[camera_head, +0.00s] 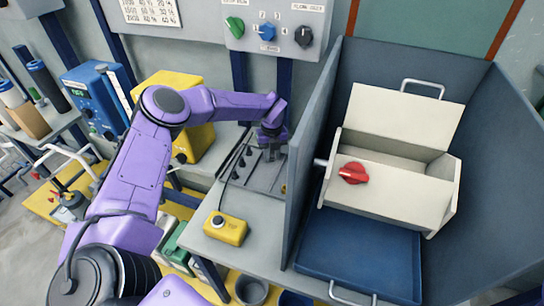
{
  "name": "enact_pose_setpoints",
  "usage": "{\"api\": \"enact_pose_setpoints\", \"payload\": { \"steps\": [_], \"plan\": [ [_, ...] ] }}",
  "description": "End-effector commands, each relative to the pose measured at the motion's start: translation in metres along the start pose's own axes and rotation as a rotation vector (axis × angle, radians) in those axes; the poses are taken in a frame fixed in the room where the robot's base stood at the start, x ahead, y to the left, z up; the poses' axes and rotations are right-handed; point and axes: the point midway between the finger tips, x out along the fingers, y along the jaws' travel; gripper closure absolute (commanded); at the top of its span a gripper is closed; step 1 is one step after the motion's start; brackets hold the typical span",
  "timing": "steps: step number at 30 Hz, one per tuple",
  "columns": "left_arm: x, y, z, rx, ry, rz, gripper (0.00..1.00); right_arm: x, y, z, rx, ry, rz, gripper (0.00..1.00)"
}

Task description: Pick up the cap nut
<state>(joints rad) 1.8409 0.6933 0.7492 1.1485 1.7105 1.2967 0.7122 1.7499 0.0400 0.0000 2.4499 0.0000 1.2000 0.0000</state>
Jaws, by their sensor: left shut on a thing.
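My left gripper (272,152) points down over the back of a grey plate (262,178) with dark slots and rods, on the bench left of the blue-grey partition. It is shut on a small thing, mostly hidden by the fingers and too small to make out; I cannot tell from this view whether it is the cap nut. A tiny brass-coloured spot (284,188) shows at the plate's right edge by the partition; its shape is unclear. My right gripper is not in view.
A yellow control box (226,229) with a cable sits at the bench front. The tall partition (313,150) stands close right of my gripper. Beyond it is a cream box (398,197) with a red knob (353,173) and open lid. A yellow machine (178,88) stands behind my left arm.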

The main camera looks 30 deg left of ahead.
Motion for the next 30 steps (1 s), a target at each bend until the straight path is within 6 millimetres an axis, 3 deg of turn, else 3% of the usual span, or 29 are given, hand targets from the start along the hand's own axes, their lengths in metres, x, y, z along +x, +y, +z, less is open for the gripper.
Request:
{"api": "enact_pose_setpoints", "payload": {
  "steps": [5, 8, 15, 24, 30],
  "plan": [
    [-0.016, -0.001, 0.001, 0.000, -0.003, -0.003, 1.00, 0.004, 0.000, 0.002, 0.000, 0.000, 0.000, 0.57],
    [-0.035, 0.000, -0.003, 0.001, -0.001, -0.005, 1.00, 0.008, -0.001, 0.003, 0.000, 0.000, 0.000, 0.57],
    [-0.089, 0.015, -0.048, 0.003, -0.002, -0.007, 1.00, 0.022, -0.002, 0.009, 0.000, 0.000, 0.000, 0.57],
    [-0.118, 0.036, -0.112, 0.003, -0.002, -0.004, 1.00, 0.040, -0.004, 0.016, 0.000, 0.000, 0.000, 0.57],
    [-0.128, 0.042, -0.130, 0.001, -0.001, -0.002, 1.00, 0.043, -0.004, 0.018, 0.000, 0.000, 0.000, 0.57]
  ]
}}
